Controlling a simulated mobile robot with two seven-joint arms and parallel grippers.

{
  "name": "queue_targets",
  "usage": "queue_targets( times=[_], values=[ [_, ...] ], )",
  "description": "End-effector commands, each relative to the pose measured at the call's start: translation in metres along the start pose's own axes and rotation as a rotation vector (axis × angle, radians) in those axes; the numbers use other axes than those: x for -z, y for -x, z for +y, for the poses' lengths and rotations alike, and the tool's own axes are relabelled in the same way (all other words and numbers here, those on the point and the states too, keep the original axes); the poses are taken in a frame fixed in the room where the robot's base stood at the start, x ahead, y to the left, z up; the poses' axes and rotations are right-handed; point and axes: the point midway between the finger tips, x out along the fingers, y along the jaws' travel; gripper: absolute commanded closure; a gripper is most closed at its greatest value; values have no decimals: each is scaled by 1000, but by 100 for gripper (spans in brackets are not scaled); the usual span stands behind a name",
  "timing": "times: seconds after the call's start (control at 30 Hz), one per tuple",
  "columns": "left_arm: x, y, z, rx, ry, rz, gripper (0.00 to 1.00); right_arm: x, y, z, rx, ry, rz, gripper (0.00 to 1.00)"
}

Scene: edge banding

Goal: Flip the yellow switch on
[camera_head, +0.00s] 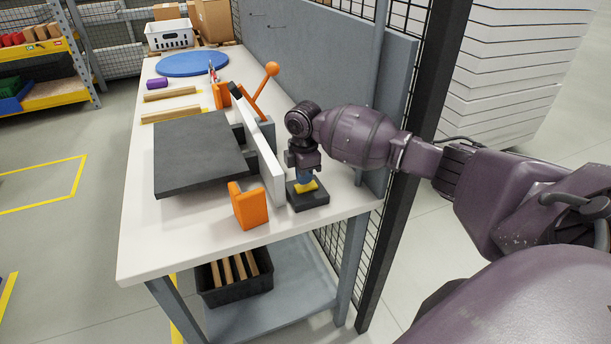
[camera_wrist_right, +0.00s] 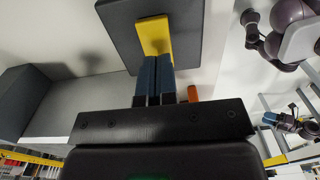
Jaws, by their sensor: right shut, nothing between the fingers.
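The yellow switch (camera_head: 307,187) sits on a black base (camera_head: 314,200) at the near right corner of the white table. My right gripper (camera_head: 305,176) points down at the switch, with its blue fingers shut and empty. In the right wrist view the shut fingertips (camera_wrist_right: 155,60) are at the lower edge of the yellow switch (camera_wrist_right: 154,34), on its dark base (camera_wrist_right: 121,32). I cannot tell whether they touch it. A small blue-tipped gripper (camera_wrist_right: 270,118), apparently my left one, is far off at the right of the wrist view; its jaws are too small to read.
Left of the switch stand an orange block (camera_head: 249,207) and a pale upright fence (camera_head: 262,150) with a dark plate (camera_head: 197,153). An orange-knobbed lever (camera_head: 271,69) rises behind. A grey panel (camera_head: 320,60) and mesh border the table's right side. The table's front left is clear.

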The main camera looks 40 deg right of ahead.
Motion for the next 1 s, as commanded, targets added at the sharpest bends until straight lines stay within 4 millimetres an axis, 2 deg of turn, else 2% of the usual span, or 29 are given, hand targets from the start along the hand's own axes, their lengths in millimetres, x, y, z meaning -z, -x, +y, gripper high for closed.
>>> queue_targets(
  times=[0.03, 0.3, 0.7, 1.0],
  values=[
    [11, 6, -1, 2, 1, 10, 57, 1, 14, -1, -5, -1, 2, 100],
    [35, 22, -4, 6, 7, 22, 57, 4, 35, -8, -1, -4, 0, 100],
    [41, 21, -4, 5, 6, 30, 57, 4, 106, -7, -2, -4, -1, 100],
    [44, 20, -4, 4, 4, 36, 57, 4, 128, -8, 0, -3, -1, 100]
  ],
)
